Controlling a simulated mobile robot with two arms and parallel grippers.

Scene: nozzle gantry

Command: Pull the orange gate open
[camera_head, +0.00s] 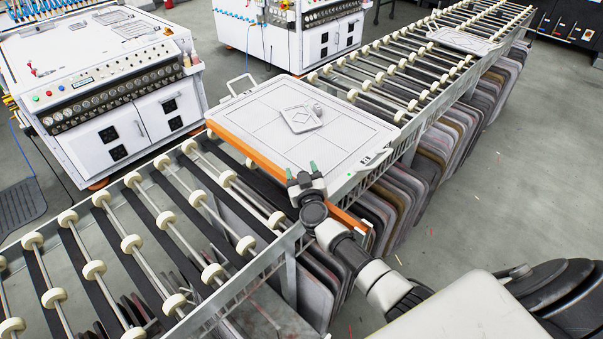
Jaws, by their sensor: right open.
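The orange gate (245,151) is a long, low bar lying across the roller conveyor, along the near edge of a large white tray (262,108). Its far-left end and a short piece at its near-right end show; the part between is hidden behind my right gripper. My right gripper (303,170) is open, with green-tipped fingers apart, over the gate's near-right part beside the tray's edge. I see nothing between the fingers. Whether it touches the gate I cannot tell. My left gripper is not in view.
The conveyor's cream rollers (130,243) are bare on the near left. Another white tray (462,41) lies farther along. Panels (408,172) stand packed under the conveyor. A white control cabinet (120,125) stands beyond it on the left. Grey floor (500,190) is open on the right.

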